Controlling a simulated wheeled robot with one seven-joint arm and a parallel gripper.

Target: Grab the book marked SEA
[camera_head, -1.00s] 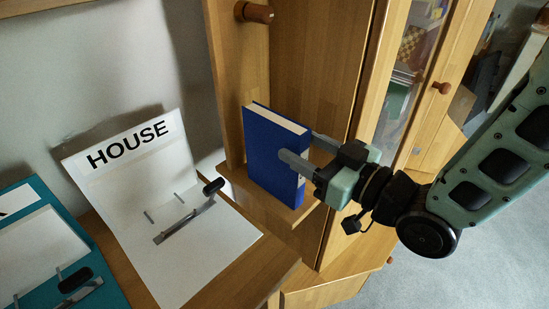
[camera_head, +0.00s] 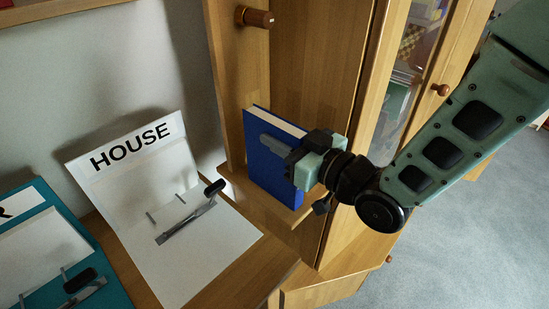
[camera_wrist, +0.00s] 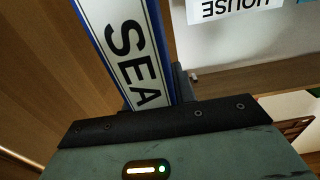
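The blue book (camera_head: 270,180) stands upright on a wooden shelf (camera_head: 230,178). Its white spine label reads SEA in the wrist view (camera_wrist: 128,50). My gripper (camera_head: 280,142) is at the spine side of the book, with one finger lying along the near cover. The other finger is hidden behind the book in the head view. In the wrist view, one finger shows close beside the book's right edge and the spine is close to the palm. I cannot tell whether the fingers press on the book.
A white board marked HOUSE (camera_head: 130,145), with a handle-like metal piece, leans on a wooden surface to the left. A teal board (camera_head: 100,270) lies beyond it at the picture's left. A cabinet door with a round knob (camera_head: 440,90) is behind my arm. A wooden peg (camera_head: 258,18) projects above the book.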

